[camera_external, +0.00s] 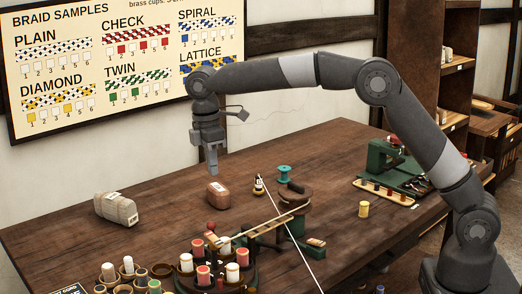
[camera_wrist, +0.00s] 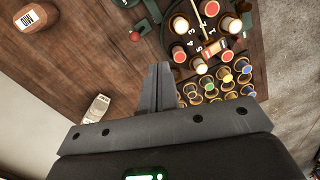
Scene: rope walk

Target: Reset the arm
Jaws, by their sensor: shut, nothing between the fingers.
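My gripper (camera_external: 212,170) hangs pointing down from my raised, bent arm, above the back middle part of the wooden table (camera_external: 330,150). Its fingers are shut with nothing between them. In the wrist view my gripper (camera_wrist: 161,68) also shows with its fingers together, over the table top. A reddish-brown block (camera_external: 219,194) lies on the table below and slightly right of the fingertips, apart from them. It shows at the upper left of the wrist view (camera_wrist: 34,17), with a white label.
A pale wrapped bundle (camera_external: 116,209) lies left on the table. A round stand of bobbins (camera_external: 215,270) and several wooden cups (camera_external: 112,276) are at the front. A teal spool (camera_external: 284,173), yellow spool (camera_external: 363,209) and green machine (camera_external: 390,165) stand right. A braid board (camera_external: 120,60) hangs behind.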

